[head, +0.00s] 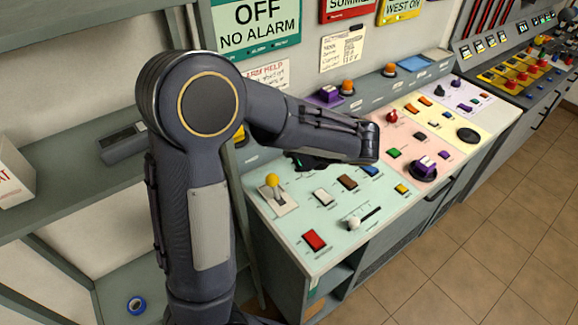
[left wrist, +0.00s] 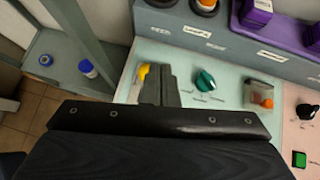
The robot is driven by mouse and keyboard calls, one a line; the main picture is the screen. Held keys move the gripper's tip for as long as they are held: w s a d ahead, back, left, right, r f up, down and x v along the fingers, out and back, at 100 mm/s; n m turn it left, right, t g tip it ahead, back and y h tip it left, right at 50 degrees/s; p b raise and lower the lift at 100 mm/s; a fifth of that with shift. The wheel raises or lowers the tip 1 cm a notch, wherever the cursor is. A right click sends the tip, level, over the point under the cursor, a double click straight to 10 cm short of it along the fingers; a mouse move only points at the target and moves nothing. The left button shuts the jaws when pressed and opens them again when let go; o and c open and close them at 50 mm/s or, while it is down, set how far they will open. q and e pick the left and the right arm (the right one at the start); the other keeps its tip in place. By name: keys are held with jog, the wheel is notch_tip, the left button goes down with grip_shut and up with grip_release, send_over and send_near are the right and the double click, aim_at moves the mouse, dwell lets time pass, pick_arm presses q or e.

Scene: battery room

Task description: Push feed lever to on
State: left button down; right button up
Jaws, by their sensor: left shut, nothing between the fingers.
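A lever with a yellow ball knob (head: 272,181) stands on a pale plate at the left of the mint-green panel. A second lever with a white knob (head: 354,223) lies by a dark slot near the panel's front. I cannot read which is the feed lever. My left gripper (left wrist: 163,86) is shut and empty above the panel. In the left wrist view its fingers appear just right of a yellow part (left wrist: 143,72), and I cannot tell if they touch it. In the head view my forearm mostly hides the fingers. My right gripper is not in view.
A green knob (left wrist: 204,82) and a covered orange switch (left wrist: 259,96) sit right of the fingers. A red button (head: 314,240) is at the front. A raised ledge with orange lamps (head: 347,86) runs along the back. Tiled floor (head: 450,270) is clear.

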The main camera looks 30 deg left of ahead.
pick_arm(q)
jog(key=r, duration=0.2)
jog(key=shift+d+r, duration=0.35)
jog(key=shift+d, duration=0.05)
jog(key=s+f+n+h, duration=0.3)
jog(key=s+n+h, duration=0.65)
jog(key=s, duration=0.65)
jog(key=s+d+r+n+t+h, duration=0.1)
jog(key=s+d+n+t+h, duration=0.2)
jog(key=n, duration=0.9)
jog(key=shift+s+d+h, duration=0.65)
jog(key=shift+s+d, duration=0.85)
jog(key=shift+d, duration=1.1)
